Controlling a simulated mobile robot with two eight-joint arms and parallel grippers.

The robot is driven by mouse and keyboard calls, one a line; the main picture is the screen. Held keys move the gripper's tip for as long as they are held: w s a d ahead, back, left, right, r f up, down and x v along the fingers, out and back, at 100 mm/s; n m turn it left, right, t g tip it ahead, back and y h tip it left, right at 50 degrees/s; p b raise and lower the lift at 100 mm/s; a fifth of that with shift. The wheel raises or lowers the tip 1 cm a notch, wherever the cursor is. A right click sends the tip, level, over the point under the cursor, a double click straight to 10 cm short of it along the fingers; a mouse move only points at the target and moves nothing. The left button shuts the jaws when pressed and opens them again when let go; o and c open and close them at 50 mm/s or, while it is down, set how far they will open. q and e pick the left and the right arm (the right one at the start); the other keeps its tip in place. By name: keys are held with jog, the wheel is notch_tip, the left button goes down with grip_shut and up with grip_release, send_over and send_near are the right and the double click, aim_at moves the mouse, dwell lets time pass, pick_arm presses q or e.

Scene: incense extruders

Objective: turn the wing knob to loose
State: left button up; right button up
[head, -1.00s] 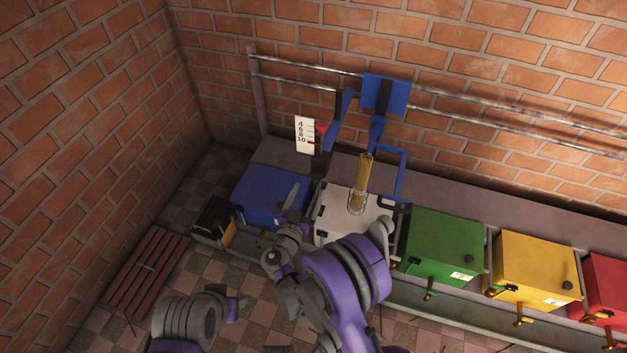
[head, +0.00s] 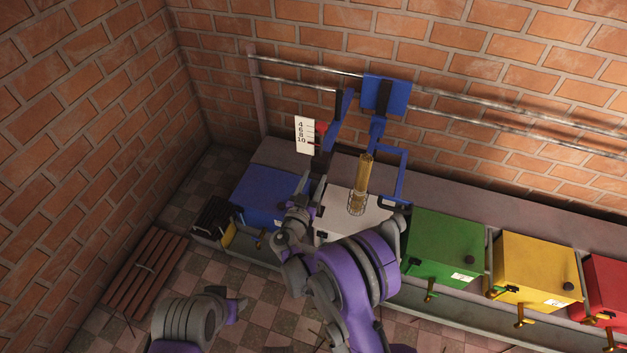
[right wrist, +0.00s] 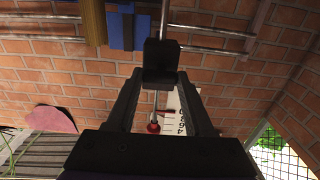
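My right gripper (head: 306,181) points up and away from me, over the right edge of the blue box (head: 265,199) and below the number scale (head: 300,134). In the right wrist view its two dark fingers (right wrist: 160,72) run towards a black block (right wrist: 160,60) at their tips. I cannot tell whether that block is the fingertips or something between them. The wing knob cannot be made out for certain in either view. My left gripper (head: 237,306) is low at the left, over the floor, away from the boxes; its fingers are too small to judge.
A brass cylinder (head: 364,172) stands above a white box (head: 349,217), beside a blue frame (head: 403,172). A red pointer (head: 321,127) sits by the scale. Green (head: 443,243) and yellow (head: 535,266) boxes stand to the right. A slatted wooden stand (head: 147,272) is at left.

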grip_shut()
jog(key=shift+n, duration=0.3)
jog(key=n+b, duration=0.3)
jog(key=n, duration=1.4)
jog(key=shift+a+b, duration=0.1)
jog(key=shift+b, duration=0.2)
jog(key=shift+n, duration=0.3)
jog(key=o, duration=0.9)
grip_release()
jog(key=shift+c, duration=0.2)
